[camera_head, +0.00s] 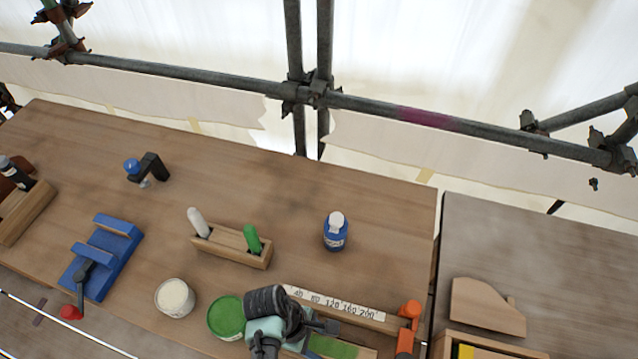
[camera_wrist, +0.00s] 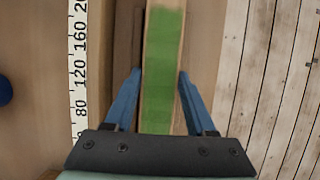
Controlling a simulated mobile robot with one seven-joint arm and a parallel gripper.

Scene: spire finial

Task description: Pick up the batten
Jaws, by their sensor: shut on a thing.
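The batten is a pale wooden strip with a green-painted face. In the wrist view the batten (camera_wrist: 163,40) runs lengthwise between the two blue fingers of my gripper (camera_wrist: 159,76), which are closed against its sides. In the head view my gripper (camera_head: 298,338) is at the bench's front edge, and only part of the green face of the batten (camera_head: 335,348) shows beside it. My wrist hides the rest. I cannot tell whether the batten is clear of the surface below.
A wooden rail with a numbered white strip (camera_head: 335,304) lies just behind the batten, with an orange clamp (camera_head: 407,328) at its right end. A green-lidded tin (camera_head: 227,317), a white pot (camera_head: 174,297) and a blue bottle (camera_head: 336,236) stand nearby.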

